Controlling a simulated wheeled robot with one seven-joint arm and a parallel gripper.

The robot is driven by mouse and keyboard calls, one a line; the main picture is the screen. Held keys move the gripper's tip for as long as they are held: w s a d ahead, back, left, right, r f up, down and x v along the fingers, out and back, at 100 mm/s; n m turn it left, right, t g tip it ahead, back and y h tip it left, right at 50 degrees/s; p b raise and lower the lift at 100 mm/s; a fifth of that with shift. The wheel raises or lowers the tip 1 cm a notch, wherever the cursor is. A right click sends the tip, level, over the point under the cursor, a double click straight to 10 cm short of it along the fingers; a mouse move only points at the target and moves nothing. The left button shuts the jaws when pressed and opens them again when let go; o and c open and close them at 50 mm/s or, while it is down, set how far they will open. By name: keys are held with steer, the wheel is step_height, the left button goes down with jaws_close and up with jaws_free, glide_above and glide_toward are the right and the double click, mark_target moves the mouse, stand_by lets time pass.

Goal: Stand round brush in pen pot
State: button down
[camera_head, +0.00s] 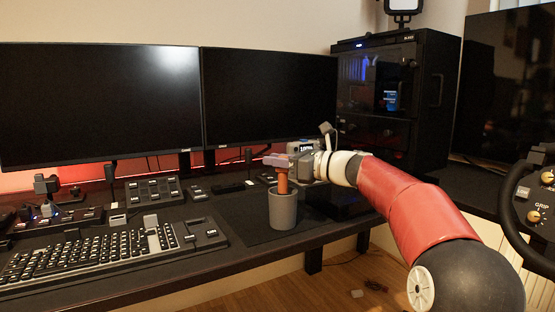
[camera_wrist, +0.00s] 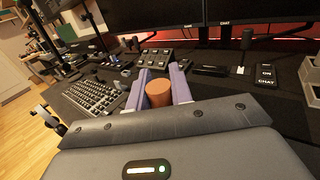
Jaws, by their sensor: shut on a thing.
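The round brush (camera_head: 283,182) shows in the head view as an upright brown-orange handle, with its lower end inside the pen pot or behind its rim. The pen pot (camera_head: 283,211) is a grey cylinder standing on the desk near its front edge. My gripper (camera_head: 277,161) is shut on the upper part of the brush, directly above the pot. In the wrist view the round brown top of the brush (camera_wrist: 159,92) sits between the two pale purple fingers. The pot is hidden in the wrist view, and the brush's lower end cannot be seen.
A keyboard (camera_head: 95,255) and a button box (camera_head: 153,190) lie to the left on the desk (camera_head: 245,252). Two monitors (camera_head: 100,100) stand behind, and a black PC case (camera_head: 400,95) stands at the back right. A steering wheel (camera_head: 515,190) is at the far right.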

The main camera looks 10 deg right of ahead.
steer(key=shift+f, duration=0.1)
steer(key=c, duration=1.2)
jaws_free()
steer(key=shift+o, duration=0.2)
steer(key=shift+d, duration=0.1)
